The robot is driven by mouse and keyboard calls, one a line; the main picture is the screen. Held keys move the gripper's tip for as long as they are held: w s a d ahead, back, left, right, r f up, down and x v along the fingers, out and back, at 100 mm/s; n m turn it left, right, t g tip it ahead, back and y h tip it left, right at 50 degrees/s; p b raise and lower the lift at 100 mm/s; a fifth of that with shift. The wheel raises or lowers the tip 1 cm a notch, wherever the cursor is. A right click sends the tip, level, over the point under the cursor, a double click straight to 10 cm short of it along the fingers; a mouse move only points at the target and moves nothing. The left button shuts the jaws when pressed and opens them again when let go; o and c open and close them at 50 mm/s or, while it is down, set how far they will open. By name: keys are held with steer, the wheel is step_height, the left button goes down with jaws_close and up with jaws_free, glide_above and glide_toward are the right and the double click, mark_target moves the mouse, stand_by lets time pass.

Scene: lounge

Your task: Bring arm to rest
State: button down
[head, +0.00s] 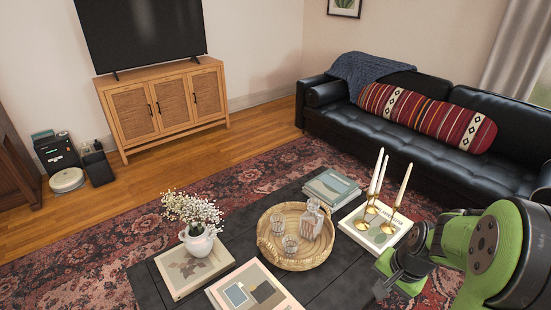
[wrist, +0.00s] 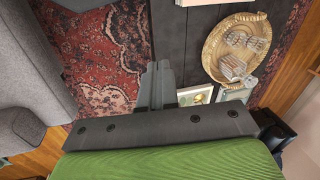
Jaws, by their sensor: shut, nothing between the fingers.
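My green arm shows at the lower right of the head view, above the right end of the dark coffee table (head: 150,286). My gripper (head: 381,289) is at the arm's end, close to the table's right side in that view. In the wrist view my gripper (wrist: 158,66) shows as two grey fingers pressed together, with nothing between them. The fingers point toward the patterned rug (wrist: 85,45) and the edge of the table (wrist: 190,45).
A round wicker tray (head: 268,257) with a decanter and glasses stands mid-table. Books, a white flower vase (head: 198,243) and candlesticks (head: 392,222) stand around it. A black sofa (head: 415,120) is behind, a wooden cabinet (head: 165,108) at the back left. Open rug lies between.

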steer(key=s+a+r+n+t+p, duration=0.1)
steer(key=s+a+r+n, duration=0.2)
steer(key=r, duration=0.3)
steer(key=s+a+r+n+t+h+p, duration=0.1)
steer(key=s+a+r+n, duration=0.2)
steer(key=s+r, duration=0.3)
steer(key=s+a+r+n+t+p, duration=0.1)
steer(key=s+a+r+n, duration=0.2)
steer(key=r, duration=0.4)
steer(key=shift+s+a+r+t+h, duration=0.3)
steer(key=shift+s+a, duration=0.6)
steer(key=shift+s, duration=0.3)
